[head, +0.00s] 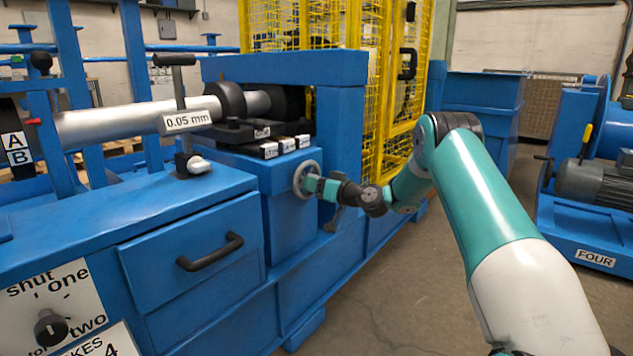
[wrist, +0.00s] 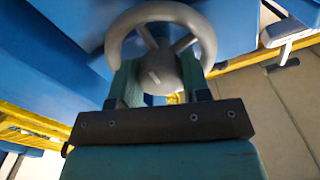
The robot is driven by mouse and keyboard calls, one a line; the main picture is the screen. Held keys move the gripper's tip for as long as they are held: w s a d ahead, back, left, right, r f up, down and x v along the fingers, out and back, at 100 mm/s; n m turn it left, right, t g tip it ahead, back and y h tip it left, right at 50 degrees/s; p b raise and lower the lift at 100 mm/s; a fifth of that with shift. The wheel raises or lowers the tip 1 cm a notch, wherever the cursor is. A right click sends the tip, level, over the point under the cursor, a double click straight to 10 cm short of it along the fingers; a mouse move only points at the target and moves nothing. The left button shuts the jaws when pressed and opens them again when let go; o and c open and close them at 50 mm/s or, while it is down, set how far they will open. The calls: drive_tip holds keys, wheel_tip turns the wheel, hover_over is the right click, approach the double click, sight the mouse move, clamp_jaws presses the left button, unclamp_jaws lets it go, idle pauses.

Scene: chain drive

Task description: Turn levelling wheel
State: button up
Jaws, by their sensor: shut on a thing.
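The levelling wheel (head: 306,179) is a small grey handwheel on the front face of a blue block, below the shaft supports. In the wrist view the wheel (wrist: 160,18) shows its rim, spokes and round hub. My gripper (head: 316,184) reaches it from the right. In the wrist view my gripper (wrist: 158,85) has its two green fingers on either side of the wheel's hub, shut on the wheel. The lower part of the wheel is partly hidden by the fingers.
A blue drawer with a black handle (head: 211,252) is left of the wheel. A gauge labelled 0.05 mm (head: 187,121) stands above on the bench. A yellow mesh guard (head: 385,90) rises behind my arm. Open floor (head: 400,290) lies to the right.

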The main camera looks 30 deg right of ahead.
drive_tip(key=m+p, duration=0.3)
drive_tip(key=m, duration=0.2)
drive_tip(key=shift+m, duration=0.3)
idle(0.4)
drive_tip(key=o, duration=0.9)
drive_tip(key=shift+o, duration=0.2)
drive_tip(key=b+v, duration=0.7)
drive_tip(key=v, duration=1)
drive_tip(key=shift+s, duration=0.2)
drive_tip(key=shift+r, duration=0.1)
